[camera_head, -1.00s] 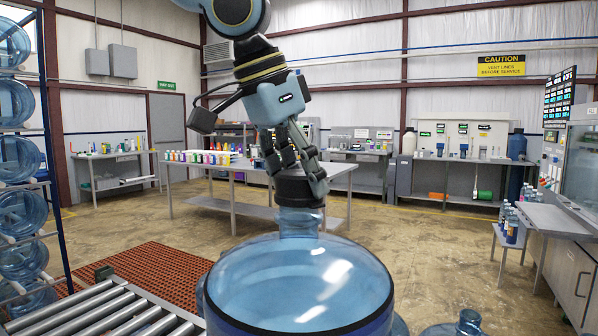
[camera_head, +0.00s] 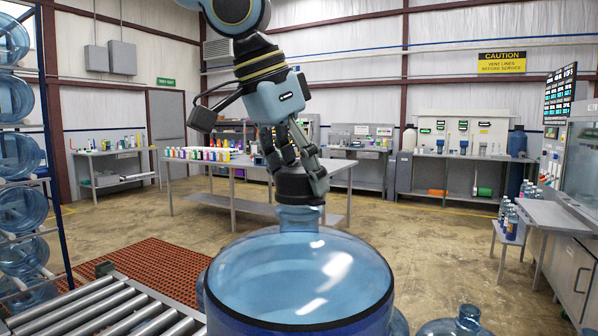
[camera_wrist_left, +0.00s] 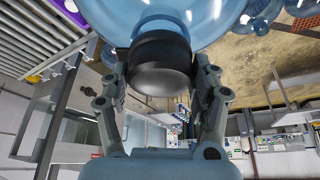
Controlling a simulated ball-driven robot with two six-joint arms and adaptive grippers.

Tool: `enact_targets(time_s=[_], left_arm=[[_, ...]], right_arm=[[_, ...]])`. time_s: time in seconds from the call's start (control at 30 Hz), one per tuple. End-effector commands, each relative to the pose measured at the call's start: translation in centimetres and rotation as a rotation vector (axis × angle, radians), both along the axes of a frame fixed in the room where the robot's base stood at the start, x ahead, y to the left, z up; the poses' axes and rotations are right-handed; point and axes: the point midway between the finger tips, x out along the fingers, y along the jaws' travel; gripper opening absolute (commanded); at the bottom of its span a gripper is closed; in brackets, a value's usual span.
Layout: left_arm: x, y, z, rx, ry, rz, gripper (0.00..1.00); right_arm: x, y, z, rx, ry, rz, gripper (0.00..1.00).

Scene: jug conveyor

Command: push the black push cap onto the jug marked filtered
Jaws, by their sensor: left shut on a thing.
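A big clear blue jug (camera_head: 300,275) stands upright in the near middle of the head view. Its neck (camera_head: 299,216) points up, and no "filtered" marking can be read from here. My left gripper (camera_head: 298,180) is shut on the black push cap (camera_head: 296,188), one finger on each side. The cap is directly above the neck, and its lower edge meets the neck top in the picture. Whether it is pressed fully down cannot be told. In the left wrist view the cap (camera_wrist_left: 160,70) sits between the fingers, against the blue jug (camera_wrist_left: 212,22). My right gripper is not in view.
A roller conveyor (camera_head: 105,312) lies at the lower left beside a red floor grating (camera_head: 150,268). A rack of blue jugs (camera_head: 18,155) stands at the left edge. Another jug (camera_head: 455,325) is low at the right. A table with bottles (camera_head: 335,187) stands behind my gripper.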

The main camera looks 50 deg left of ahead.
Motion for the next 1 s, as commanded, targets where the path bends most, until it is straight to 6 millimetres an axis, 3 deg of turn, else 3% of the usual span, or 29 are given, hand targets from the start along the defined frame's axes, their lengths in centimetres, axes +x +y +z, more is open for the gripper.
enact_targets(time_s=[0.33,0.37,0.53,0.77,0.83,1.0], left_arm=[[-0.14,-0.03,-0.24,0.000,0.005,-0.001,0.46],[-0.13,-0.03,-0.22,0.000,0.005,-0.001,0.65],[-0.10,-0.02,-0.19,0.000,0.004,-0.001,0.87],[-0.07,-0.02,-0.16,0.001,0.003,-0.001,0.91],[-0.06,-0.01,-0.14,0.001,0.003,-0.001,1.00],[-0.06,-0.01,-0.13,0.001,0.002,-0.001,1.00]], right_arm=[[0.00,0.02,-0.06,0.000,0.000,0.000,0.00],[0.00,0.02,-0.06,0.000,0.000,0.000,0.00],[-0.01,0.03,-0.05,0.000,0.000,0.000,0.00],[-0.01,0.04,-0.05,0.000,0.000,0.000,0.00],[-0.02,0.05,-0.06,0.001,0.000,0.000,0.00],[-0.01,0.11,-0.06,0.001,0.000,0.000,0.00]])
